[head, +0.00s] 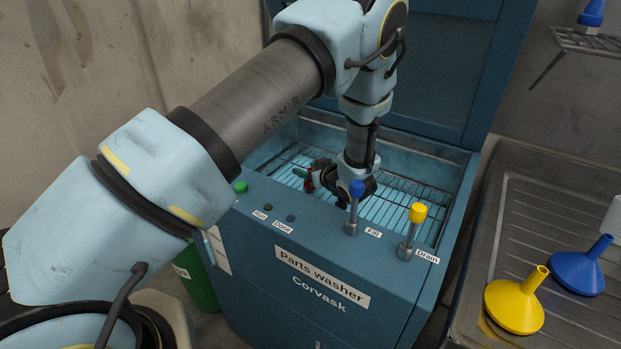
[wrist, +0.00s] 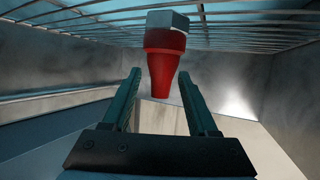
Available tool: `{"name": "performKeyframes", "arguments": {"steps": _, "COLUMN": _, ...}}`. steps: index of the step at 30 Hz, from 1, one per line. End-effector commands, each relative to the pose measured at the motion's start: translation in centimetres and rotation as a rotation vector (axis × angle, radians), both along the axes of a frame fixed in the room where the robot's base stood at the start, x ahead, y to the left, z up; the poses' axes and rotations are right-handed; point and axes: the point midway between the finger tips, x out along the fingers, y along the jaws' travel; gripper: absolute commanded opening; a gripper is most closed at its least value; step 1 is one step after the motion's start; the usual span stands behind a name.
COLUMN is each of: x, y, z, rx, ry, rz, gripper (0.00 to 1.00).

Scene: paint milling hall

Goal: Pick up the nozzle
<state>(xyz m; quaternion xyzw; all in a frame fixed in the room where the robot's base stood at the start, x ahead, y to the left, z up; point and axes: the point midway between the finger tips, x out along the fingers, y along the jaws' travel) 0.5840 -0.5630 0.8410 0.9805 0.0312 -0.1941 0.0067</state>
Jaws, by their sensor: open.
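The nozzle (wrist: 165,62) is red and tapered with a grey hexagonal end. In the wrist view its hexagonal end is at the wire rack (wrist: 90,15) and its narrow end points away from it. My gripper (wrist: 160,75) is open, with one finger on each side of the nozzle's narrow part in the picture; no contact shows. In the head view my gripper (head: 306,176) is low inside the parts washer (head: 290,291), just over the rack.
The washer's walls enclose my gripper, and its raised lid (head: 430,75) stands behind. A blue-capped valve (head: 356,190) and a yellow-capped valve (head: 417,214) rise from the front edge. A yellow funnel (head: 515,305) and a blue funnel (head: 580,271) lie on the drainboard at right.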

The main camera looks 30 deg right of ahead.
Motion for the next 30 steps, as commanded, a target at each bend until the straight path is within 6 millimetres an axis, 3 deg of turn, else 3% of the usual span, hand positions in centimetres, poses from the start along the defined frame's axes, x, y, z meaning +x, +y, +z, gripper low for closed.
{"name": "performKeyframes", "arguments": {"steps": 4, "x": 1.12, "y": 0.09, "z": -0.55, "rx": 0.001, "ry": 0.002, "rz": 0.000, "gripper": 0.59}}
{"name": "performKeyframes", "arguments": {"steps": 11, "x": 1.24, "y": 0.10, "z": -0.72, "rx": 0.001, "ry": 0.002, "rz": 0.000, "gripper": 0.59}}
{"name": "performKeyframes", "arguments": {"steps": 27, "x": 1.22, "y": 0.10, "z": -0.68, "rx": 0.001, "ry": 0.002, "rz": 0.000, "gripper": 0.00}}
{"name": "performKeyframes", "arguments": {"steps": 30, "x": 1.22, "y": 0.10, "z": -0.68, "rx": 0.001, "ry": 0.002, "rz": 0.000, "gripper": 0.00}}
